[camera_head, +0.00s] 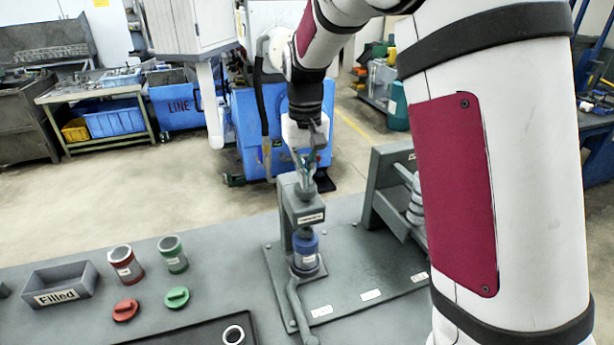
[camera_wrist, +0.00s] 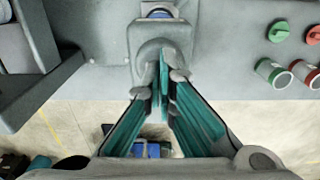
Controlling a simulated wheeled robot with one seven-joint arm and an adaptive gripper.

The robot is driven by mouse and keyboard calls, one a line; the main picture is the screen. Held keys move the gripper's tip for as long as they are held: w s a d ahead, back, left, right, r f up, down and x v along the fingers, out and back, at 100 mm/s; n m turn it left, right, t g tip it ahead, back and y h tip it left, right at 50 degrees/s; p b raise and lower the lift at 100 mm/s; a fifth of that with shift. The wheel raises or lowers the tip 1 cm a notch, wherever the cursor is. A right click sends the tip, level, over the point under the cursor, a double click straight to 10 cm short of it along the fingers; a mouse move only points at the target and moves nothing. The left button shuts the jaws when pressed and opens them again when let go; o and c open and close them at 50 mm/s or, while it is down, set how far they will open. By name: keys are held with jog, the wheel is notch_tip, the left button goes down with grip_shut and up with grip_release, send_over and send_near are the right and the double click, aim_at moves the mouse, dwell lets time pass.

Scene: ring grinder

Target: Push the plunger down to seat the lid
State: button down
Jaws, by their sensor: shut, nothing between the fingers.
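The grey press (camera_head: 303,206) stands on its base plate, and a blue container (camera_head: 305,246) sits upright under its head. The plunger itself is hard to tell from the press head and my fingers. My gripper (camera_head: 304,172) is shut and empty, pointing down at the top of the press. In the wrist view my fingertips (camera_wrist: 162,84) meet at the near edge of the grey press head (camera_wrist: 153,36); whether they touch it I cannot tell. Part of the blue container (camera_wrist: 159,13) shows beyond the head. Its lid seating is hidden.
A red container (camera_head: 125,264) and a green container (camera_head: 172,254) stand left, with a red lid (camera_head: 125,310) and a green lid (camera_head: 177,297) before them. A grey "Filled" bin (camera_head: 60,285) is farther left. A grey fixture (camera_head: 392,195) stands right of the press.

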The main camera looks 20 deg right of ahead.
jog(key=shift+s+f, duration=0.1)
jog(key=shift+f, duration=0.1)
notch_tip(320, 180, up, 9)
jog(key=p, duration=0.1)
jog(key=shift+p, duration=0.35)
dwell(0.8)
jog(key=shift+r, duration=0.1)
jog(key=s+r+t, duration=0.2)
jog(key=s+r, duration=0.1)
jog(key=s, duration=0.4)
jog(key=s+r+t, duration=0.1)
jog(key=s+r, duration=0.3)
jog(key=s, duration=0.4)
jog(key=s+f+t+b, duration=0.1)
jog(key=s+f, duration=0.3)
jog(key=s, duration=0.8)
jog(key=shift+s+t, duration=0.25)
jog(key=shift+t, duration=0.55)
